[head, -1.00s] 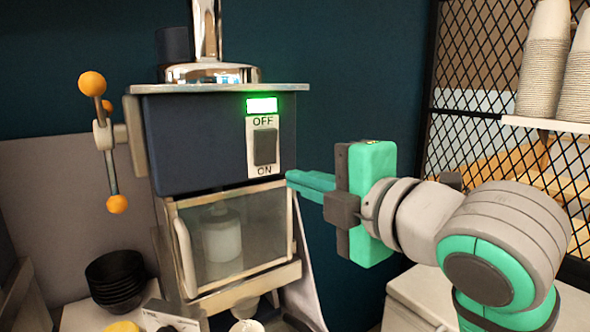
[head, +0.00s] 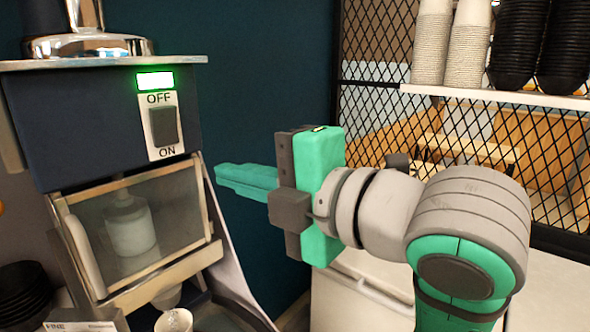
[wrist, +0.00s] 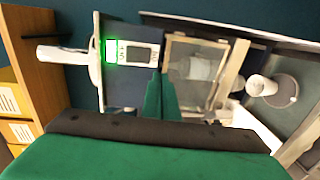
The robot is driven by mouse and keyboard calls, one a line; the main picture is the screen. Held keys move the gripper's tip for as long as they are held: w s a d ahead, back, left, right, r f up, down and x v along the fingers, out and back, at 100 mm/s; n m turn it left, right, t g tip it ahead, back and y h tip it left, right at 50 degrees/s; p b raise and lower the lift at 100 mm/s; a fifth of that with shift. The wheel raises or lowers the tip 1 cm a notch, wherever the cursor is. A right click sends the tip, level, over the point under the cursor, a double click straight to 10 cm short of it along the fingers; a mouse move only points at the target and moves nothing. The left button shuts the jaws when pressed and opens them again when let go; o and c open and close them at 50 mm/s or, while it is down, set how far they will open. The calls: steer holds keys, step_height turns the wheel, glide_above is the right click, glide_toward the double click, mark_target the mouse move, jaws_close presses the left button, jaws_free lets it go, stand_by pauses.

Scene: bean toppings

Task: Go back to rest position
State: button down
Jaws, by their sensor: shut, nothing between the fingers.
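My gripper (head: 222,180) is a green parallel gripper on a grey and green arm. It is shut and empty, held in the air to the right of the machine. The machine (head: 75,115) has a dark blue body with a lit green panel (head: 155,82) and an OFF/ON switch (head: 164,126). The gripper's fingertips are apart from the switch in the head view. In the wrist view the shut fingers (wrist: 161,85) point toward the machine (wrist: 123,85), which appears turned sideways.
A glass-fronted compartment (head: 135,225) holds a white container. A white cup (head: 173,320) stands below. Black bowls (head: 22,290) are at lower left. A shelf (head: 500,97) with stacked cups stands behind a black mesh (head: 375,95). A white counter (head: 350,290) lies behind my arm.

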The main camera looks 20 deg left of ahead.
steer(key=w+d+f+m+t, duration=0.3)
steer(key=w+f+m+t, duration=0.1)
steer(key=w+f+m, duration=0.3)
steer(key=w+d+f+m+t, duration=0.2)
steer(key=w+f+m+t, duration=0.1)
steer(key=w+f+m, duration=0.4)
steer(key=s+d+f+m+t+h, duration=0.1)
steer(key=d+f+m+t+h, duration=0.2)
steer(key=f, duration=0.5)
steer(key=d+f+m+h, duration=0.1)
steer(key=f+m+h, duration=0.1)
steer(key=f+m, duration=0.4)
steer(key=s+d+f+m+t+h, duration=0.1)
steer(key=d+f+m+t+h, duration=0.15)
steer(key=f, duration=0.65)
steer(key=s+d+f+m+g+h, duration=0.1)
steer(key=s+d+f+m+h, duration=0.2)
steer(key=s+f, duration=0.5)
steer(key=s+d+f+m+g+h, duration=0.1)
steer(key=s+d+f+m+h, duration=0.2)
steer(key=s+f, duration=0.5)
steer(key=s+f+g+h, duration=0.1)
steer(key=s+f, duration=0.2)
steer(key=s, duration=0.7)
steer(key=s+f+h, duration=0.1)
steer(key=s+f, duration=0.2)
steer(key=s, duration=0.7)
steer(key=shift+s+d+f+g, duration=0.15)
steer(key=shift+d+f+g, duration=0.05)
steer(key=shift+d+g, duration=0.15)
